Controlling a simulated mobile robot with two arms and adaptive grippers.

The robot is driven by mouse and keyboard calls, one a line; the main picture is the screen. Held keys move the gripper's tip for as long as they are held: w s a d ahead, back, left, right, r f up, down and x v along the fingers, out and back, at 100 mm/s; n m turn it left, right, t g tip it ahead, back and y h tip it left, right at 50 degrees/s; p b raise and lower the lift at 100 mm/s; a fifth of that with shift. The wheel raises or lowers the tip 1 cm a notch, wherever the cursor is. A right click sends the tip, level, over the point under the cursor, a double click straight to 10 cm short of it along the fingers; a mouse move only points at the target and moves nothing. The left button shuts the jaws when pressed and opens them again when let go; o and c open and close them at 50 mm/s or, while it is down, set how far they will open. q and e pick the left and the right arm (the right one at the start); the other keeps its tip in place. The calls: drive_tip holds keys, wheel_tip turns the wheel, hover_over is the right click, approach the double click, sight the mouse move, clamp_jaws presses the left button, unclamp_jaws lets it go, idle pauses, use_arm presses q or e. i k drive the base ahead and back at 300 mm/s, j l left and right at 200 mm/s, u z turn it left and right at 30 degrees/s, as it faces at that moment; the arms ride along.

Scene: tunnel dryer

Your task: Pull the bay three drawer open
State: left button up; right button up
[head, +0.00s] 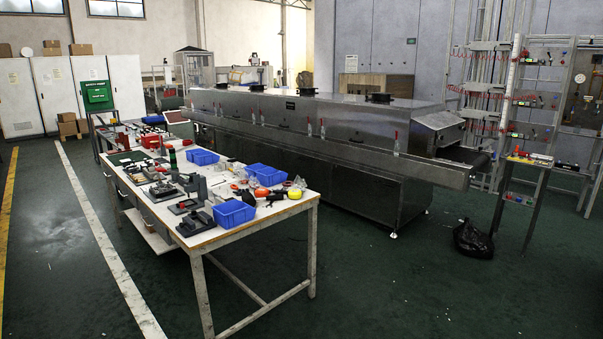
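Neither of my grippers shows in the head view. No label reading bay three can be made out, so I cannot tell which part is that drawer. Grey drawer-like fronts (143,213) show under the left side of the long white workbench (232,239); they are dark and small, and I cannot tell whether any is pulled out. Behind the bench stands the long steel tunnel dryer (290,150), with several red handles along its side and dark round fittings on top. Its panels look closed.
Blue bins (234,213), tools and small parts crowd the bench top. A black bag (473,239) lies on the floor by the dryer's right end, near a rack (530,150). White cabinets (52,95) stand at the back left. Green floor at front right and left is clear.

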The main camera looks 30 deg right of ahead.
sight(315, 171)
drive_tip(key=i+l+z, duration=0.3)
drive_tip(key=i, duration=0.15)
drive_tip(key=i+l+z, duration=0.1)
drive_tip(key=i+z, duration=0.25)
drive_tip(key=i+l+z, duration=0.25)
drive_tip(key=i+z, duration=0.55)
drive_tip(key=i, duration=0.25)
drive_tip(key=i+j+z, duration=0.1)
drive_tip(key=i+z, duration=0.25)
drive_tip(key=i, duration=0.2)
drive_tip(key=i+j+z, duration=0.2)
drive_tip(key=i+z, duration=0.2)
drive_tip(key=i+u, duration=0.1)
drive_tip(key=i, duration=0.4)
drive_tip(key=i+l+u, duration=0.1)
drive_tip(key=i, duration=0.4)
drive_tip(key=i+l+u, duration=0.1)
drive_tip(key=i, duration=0.35)
drive_tip(key=i+l+u, duration=0.1)
drive_tip(key=i, duration=0.4)
drive_tip(key=i+j+u, duration=0.25)
drive_tip(key=i+u, duration=0.2)
drive_tip(key=i+j+u, duration=0.1)
drive_tip(key=i+u, duration=0.4)
drive_tip(key=i+l+u, duration=0.15)
drive_tip(key=i+u, duration=0.3)
drive_tip(key=i+l+u, duration=0.3)
drive_tip(key=i+u, duration=0.2)
